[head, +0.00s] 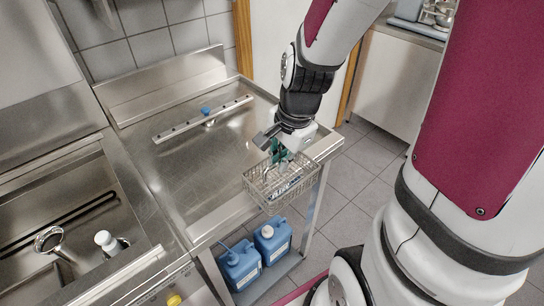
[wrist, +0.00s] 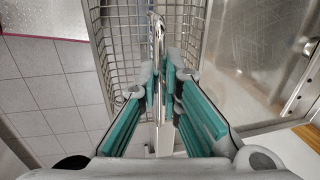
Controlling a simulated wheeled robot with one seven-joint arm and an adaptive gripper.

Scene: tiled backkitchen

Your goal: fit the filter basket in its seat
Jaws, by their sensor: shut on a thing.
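The filter basket, a wire-mesh metal basket (head: 257,187), hangs at the front right corner of the steel table in the head view. My gripper (head: 279,158) is above it, pointing down, with its green-padded fingers inside the rim. In the wrist view, my gripper (wrist: 164,88) is shut on an upright metal strip in the middle of the basket (wrist: 109,38). The fingers hide part of the strip. The sunken steel tank at the lower left holds a round metal ring (head: 48,238) and a white-topped cylinder (head: 105,239). I cannot tell which part is the seat.
A bar with a blue hub (head: 206,111) lies on the steel table (head: 170,172). Two blue canisters (head: 240,265) stand on a low shelf below the basket. A raised steel edge separates table and tank. Tiled floor (head: 372,160) is clear to the right.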

